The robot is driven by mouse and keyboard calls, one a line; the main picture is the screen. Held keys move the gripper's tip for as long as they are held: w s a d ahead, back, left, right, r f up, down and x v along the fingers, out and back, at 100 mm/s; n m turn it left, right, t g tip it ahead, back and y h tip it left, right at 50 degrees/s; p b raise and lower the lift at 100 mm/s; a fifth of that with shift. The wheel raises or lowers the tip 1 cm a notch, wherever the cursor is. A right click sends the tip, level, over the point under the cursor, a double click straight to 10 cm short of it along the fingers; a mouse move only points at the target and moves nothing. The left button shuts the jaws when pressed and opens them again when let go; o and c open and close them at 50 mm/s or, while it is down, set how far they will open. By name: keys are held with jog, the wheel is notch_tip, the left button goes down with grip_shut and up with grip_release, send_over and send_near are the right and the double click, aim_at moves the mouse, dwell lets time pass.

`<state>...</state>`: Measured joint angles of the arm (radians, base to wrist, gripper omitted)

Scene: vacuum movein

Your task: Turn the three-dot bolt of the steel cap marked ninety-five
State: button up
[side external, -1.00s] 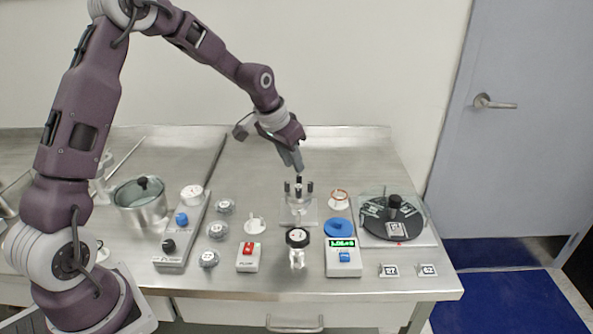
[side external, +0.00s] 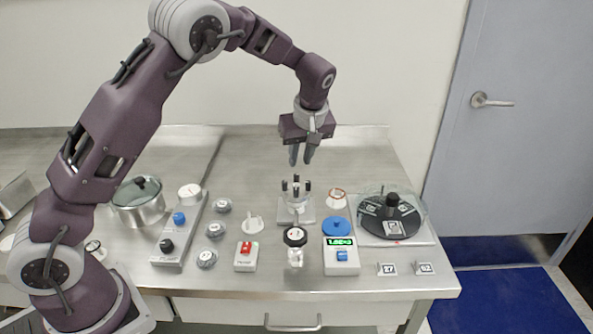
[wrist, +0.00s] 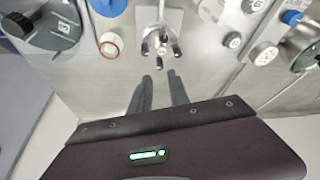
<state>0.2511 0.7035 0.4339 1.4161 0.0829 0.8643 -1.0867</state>
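A steel fixture (side external: 296,208) with several upright dark-tipped posts stands on a square plate mid-table; in the wrist view its posts (wrist: 161,42) show just beyond my fingertips. I cannot read a ninety-five or make out dots on any bolt. My gripper (side external: 301,160) hangs above and slightly behind the posts, pointing down. Its two fingers are apart with nothing between them, also in the wrist view (wrist: 159,76). It touches nothing.
A black disc turntable (side external: 375,222) with a knob stands right. A gauge (side external: 295,237), a green-display box (side external: 341,258) and a red-switch box (side external: 246,256) stand in front. Several round grey pieces (side external: 215,231), a control strip (side external: 180,240) and a pot (side external: 140,205) are left.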

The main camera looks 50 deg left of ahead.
aim_at(296, 174)
jog(key=x, duration=0.6)
jog(key=shift+a+f, duration=0.15)
jog(key=shift+f, duration=0.1)
grip_shut()
jog(key=m+t+h, duration=0.1)
jog(key=m, duration=0.2)
jog(key=m+t, duration=0.1)
jog(key=m, duration=0.2)
jog(key=shift+s+a+m+h, duration=0.15)
jog(key=shift+m+h, duration=0.15)
jog(key=shift+h, duration=0.1)
jog(key=m+h, duration=0.1)
jog(key=m, duration=0.2)
jog(key=m+h, duration=0.1)
jog(key=m, duration=0.2)
jog(key=shift+a+t, duration=0.1)
jog(key=shift+t, duration=0.2)
jog(key=shift+m+h, duration=0.3)
jog(key=shift+m, duration=0.1)
grip_release()
